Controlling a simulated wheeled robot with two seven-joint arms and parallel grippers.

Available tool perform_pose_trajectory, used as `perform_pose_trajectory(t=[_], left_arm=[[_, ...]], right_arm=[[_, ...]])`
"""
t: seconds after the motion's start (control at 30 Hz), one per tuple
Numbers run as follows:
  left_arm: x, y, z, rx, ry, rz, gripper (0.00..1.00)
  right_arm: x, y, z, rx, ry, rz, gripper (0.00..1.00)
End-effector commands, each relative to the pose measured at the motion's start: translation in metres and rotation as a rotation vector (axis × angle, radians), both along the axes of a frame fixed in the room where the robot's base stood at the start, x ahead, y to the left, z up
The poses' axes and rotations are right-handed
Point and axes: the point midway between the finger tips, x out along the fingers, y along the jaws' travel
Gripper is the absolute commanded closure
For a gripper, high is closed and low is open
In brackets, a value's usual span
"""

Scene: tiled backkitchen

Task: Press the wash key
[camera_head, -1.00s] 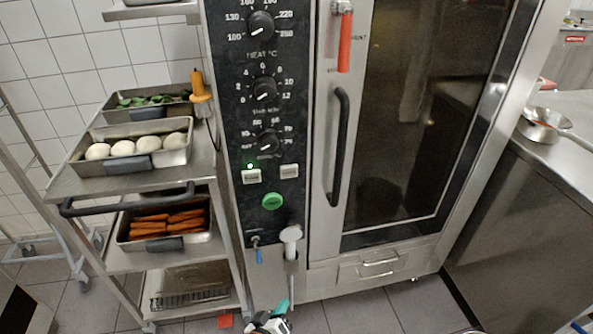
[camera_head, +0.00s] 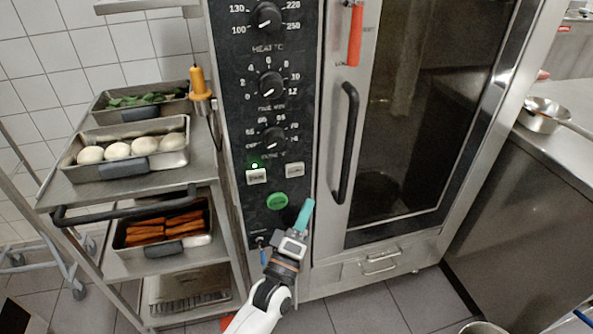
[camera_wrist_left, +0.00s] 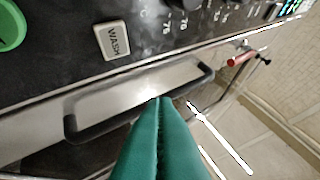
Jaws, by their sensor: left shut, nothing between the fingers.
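The wash key (camera_wrist_left: 112,40) is a pale square button marked WASH on the oven's black panel in the left wrist view. In the head view it is the right one of two pale keys (camera_head: 295,169), above and right of a round green button (camera_head: 277,201). My left gripper (camera_head: 304,214) has teal fingers, shut and empty, pointing up just below the wash key, beside the panel's right edge. In the left wrist view its fingers (camera_wrist_left: 160,135) lie together in front of the door handle, apart from the key. A sliver at the lower right edge seems to be my right gripper (camera_head: 583,318).
The black door handle (camera_head: 346,143) stands right of the panel, with a red-handled lever (camera_head: 355,35) above. A steel cart (camera_head: 62,180) with food trays stands at the left. A steel counter (camera_head: 570,140) with a pan is at the right.

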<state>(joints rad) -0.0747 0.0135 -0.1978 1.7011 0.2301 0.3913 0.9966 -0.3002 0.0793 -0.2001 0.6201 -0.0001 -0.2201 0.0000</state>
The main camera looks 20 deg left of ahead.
Motion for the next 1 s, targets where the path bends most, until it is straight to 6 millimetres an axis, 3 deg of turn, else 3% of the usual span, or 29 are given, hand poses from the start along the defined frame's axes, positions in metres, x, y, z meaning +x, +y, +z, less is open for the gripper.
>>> perform_pose_trajectory(t=[0.33,0.8,1.0], left_arm=[[0.008,0.005,-0.002,0.003,0.0,0.0,1.0],[0.059,0.04,-0.003,0.004,0.001,0.0,1.0],[0.071,0.048,-0.001,0.004,0.001,0.0,1.0]], right_arm=[[0.0,-0.001,-0.005,-0.001,0.0,0.0,0.67],[0.0,-0.001,-0.03,-0.001,0.0,0.0,0.67],[0.0,-0.001,-0.034,-0.001,0.0,0.0,0.67]])
